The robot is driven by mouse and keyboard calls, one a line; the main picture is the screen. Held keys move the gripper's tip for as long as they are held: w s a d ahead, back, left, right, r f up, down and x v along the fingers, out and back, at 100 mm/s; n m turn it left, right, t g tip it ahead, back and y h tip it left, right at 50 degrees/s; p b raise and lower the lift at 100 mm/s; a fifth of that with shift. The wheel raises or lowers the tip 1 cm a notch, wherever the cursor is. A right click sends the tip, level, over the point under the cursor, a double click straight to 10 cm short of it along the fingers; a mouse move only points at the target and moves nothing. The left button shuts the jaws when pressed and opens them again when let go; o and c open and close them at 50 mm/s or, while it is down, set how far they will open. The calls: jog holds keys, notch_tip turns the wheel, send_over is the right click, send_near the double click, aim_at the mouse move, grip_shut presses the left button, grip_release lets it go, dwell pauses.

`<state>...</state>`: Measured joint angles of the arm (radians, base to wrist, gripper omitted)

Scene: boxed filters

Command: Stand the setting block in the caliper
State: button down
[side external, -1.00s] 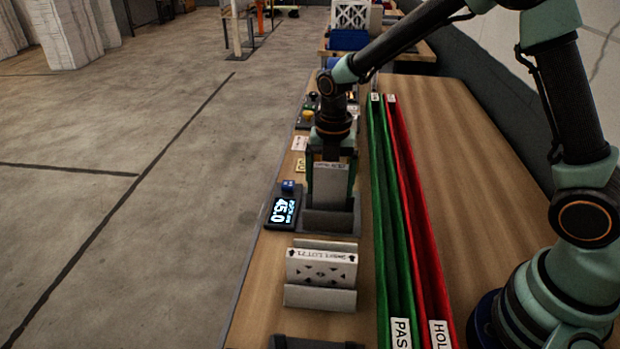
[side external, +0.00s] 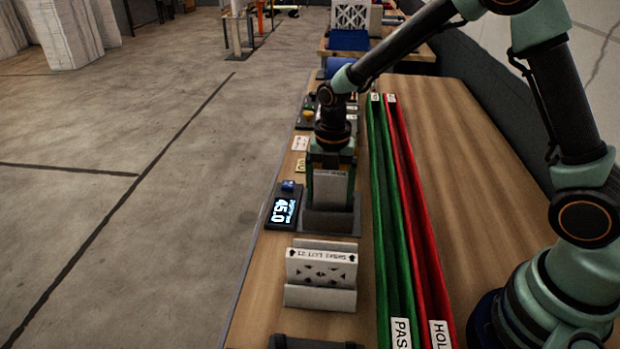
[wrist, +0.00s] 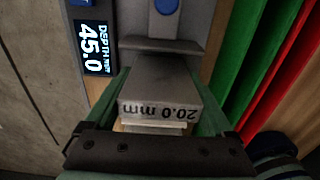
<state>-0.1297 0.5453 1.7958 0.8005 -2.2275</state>
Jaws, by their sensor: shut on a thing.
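The setting block (side external: 330,190) is a grey slab. In the wrist view the block (wrist: 157,82) shows an upside-down "20.0 mm" label on its near end. My gripper (side external: 331,196) is shut on it, with a green finger along each side; the gripper (wrist: 158,95) also shows in the wrist view. The dark grey caliper (side external: 330,222) is right below and around the block's lower end. The block stands about upright at its slot, and its lower edge is hidden behind the caliper's front wall. I cannot tell whether it touches the floor. The caliper's display (side external: 283,210) reads 45.0.
A white filter (side external: 321,268) stands in a holder in front of the caliper. Green (side external: 385,220) and red (side external: 420,220) long bins run along the right. Small labels and buttons (side external: 306,117) lie behind. Bare bench (side external: 470,180) lies right of the bins.

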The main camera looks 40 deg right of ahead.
jog(key=shift+f, duration=0.95)
grip_release()
notch_tip(320, 180, up, 11)
jog(key=shift+r, duration=0.65)
jog(key=s+d+r+m+t, duration=0.2)
jog(key=s+r+m, duration=0.2)
jog(key=m, duration=0.9)
jog(key=s+d+r+m+t, duration=0.3)
jog(key=s+m, duration=0.7)
jog(key=m, duration=0.4)
jog(key=shift+d+r+t, duration=0.25)
jog(key=shift+r+t, duration=0.05)
jog(key=shift+r, duration=0.25)
